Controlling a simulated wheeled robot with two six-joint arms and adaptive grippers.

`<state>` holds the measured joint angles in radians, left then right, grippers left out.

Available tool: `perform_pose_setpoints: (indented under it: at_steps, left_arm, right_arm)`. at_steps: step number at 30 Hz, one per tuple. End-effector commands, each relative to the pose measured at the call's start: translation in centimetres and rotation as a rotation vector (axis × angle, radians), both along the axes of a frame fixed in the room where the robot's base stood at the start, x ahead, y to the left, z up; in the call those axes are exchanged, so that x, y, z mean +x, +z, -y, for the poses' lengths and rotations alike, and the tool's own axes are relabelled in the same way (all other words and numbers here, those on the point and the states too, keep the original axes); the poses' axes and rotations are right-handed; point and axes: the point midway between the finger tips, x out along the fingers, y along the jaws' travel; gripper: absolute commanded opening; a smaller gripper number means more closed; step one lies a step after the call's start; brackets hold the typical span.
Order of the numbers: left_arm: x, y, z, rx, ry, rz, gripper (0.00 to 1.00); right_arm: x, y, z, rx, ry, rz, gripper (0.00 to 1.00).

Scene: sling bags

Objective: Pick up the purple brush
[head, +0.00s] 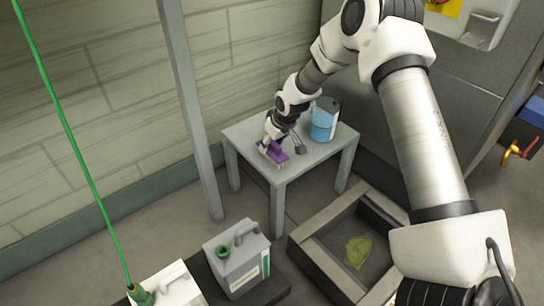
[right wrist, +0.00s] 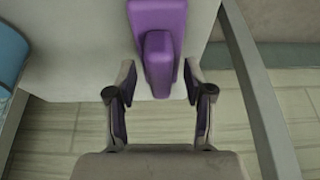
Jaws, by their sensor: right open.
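The purple brush (head: 274,152) lies near the front left edge of the small grey table (head: 315,152). In the right wrist view the brush (right wrist: 158,30) has its narrower end pointing toward my gripper. My right gripper (head: 268,144) is at the brush, over the table's left side. In the right wrist view the right gripper (right wrist: 158,82) is open, with one finger on each side of the narrow purple end and a gap visible on both sides. My left gripper is not in view.
A blue and white container (head: 323,122) stands on the table right of the brush. A metal pole (head: 190,110) rises left of the table. Below are a grey jug (head: 238,262) and a low-walled tray (head: 330,262) holding a yellow-green item (head: 357,252).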

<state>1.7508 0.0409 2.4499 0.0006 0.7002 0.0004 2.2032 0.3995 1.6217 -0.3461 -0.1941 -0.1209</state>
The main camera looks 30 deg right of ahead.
Motion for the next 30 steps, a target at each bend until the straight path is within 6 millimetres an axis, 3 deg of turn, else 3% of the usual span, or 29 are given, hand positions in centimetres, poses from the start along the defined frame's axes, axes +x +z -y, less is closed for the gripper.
perform_pose_setpoints:
  at_steps: [2, 3, 7, 20, 30]
  left_arm:
    - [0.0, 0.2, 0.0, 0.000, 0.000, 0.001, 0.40]
    - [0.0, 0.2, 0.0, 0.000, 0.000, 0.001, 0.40]
    - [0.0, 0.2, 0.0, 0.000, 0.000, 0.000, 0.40]
    - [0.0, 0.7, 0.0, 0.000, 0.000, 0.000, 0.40]
    - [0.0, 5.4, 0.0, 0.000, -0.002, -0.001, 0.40]
  right_arm:
    - [0.0, 0.2, 0.0, 0.000, 0.000, 0.000, 0.52]
    - [0.0, 0.2, 0.0, 0.000, 0.000, 0.000, 0.45]
    - [0.0, 0.1, 0.0, 0.000, 0.000, 0.000, 0.00]
    - [0.0, 0.9, 0.0, 0.000, 0.000, 0.000, 0.00]
    - [0.0, 8.7, 0.0, 0.001, -0.001, 0.003, 0.00]
